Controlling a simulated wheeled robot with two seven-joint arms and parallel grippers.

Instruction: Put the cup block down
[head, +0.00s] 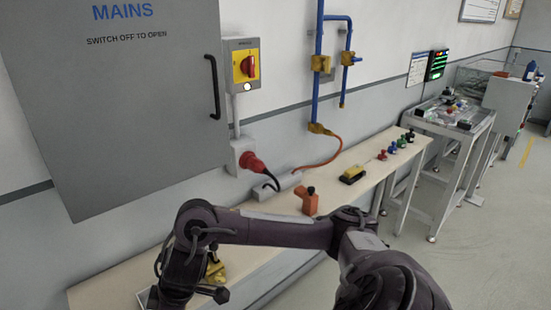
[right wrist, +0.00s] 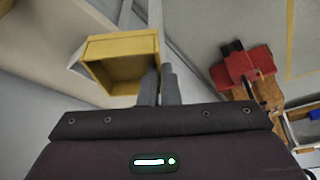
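The cup block (right wrist: 122,50) is a yellow, hollow, open box in the right wrist view. My right gripper (right wrist: 159,72) has its two dark fingers close together at the block's right wall, one on each side of it, so it looks shut on that wall. The block is tilted in this view, and I cannot tell whether it touches anything below. In the head view my right arm crosses the front of the bench; a yellow patch (head: 215,271) shows beside its end, partly hidden. The right fingertips cannot be made out there. My left gripper is in neither view.
The long wooden bench (head: 247,264) runs along the wall. An orange block (head: 309,201), a yellow-black device (head: 353,174) and several coloured pieces stand on it. A grey cabinet (head: 130,120) hangs above its left part. A red object (right wrist: 243,64) shows at right in the wrist view.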

